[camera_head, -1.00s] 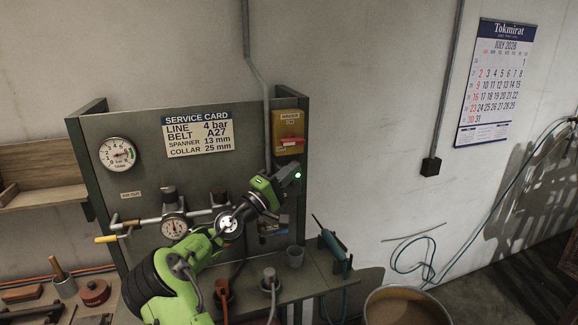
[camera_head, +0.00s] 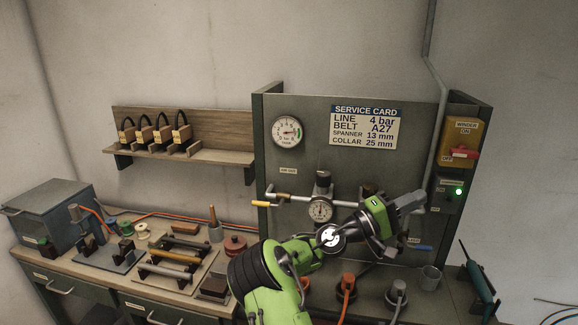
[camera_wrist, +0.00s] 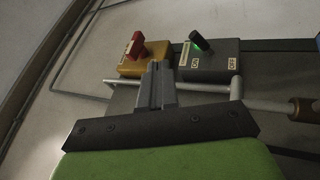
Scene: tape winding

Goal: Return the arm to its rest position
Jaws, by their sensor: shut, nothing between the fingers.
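My green arm reaches up in front of the panel in the head view. My gripper (camera_head: 416,199) is shut, its grey fingers pointing up and right, with nothing seen in them. It is left of the grey switch box (camera_head: 446,193) with the lit green lamp, apparently apart from it. In the wrist view my gripper (camera_wrist: 155,72) has its fingers together below the yellow box (camera_wrist: 143,62) with a red lever and the grey switch box (camera_wrist: 210,62) with a dark, green-lit switch. The arm hides part of the panel's pipework.
The grey panel (camera_head: 300,180) carries a gauge (camera_head: 287,132), a service card (camera_head: 364,127) and pipes close behind my arm. Left is a bench (camera_head: 90,277) with tools and spools. A wall shelf (camera_head: 185,153) holds several tagged items. A grey cup (camera_head: 429,277) stands at the right.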

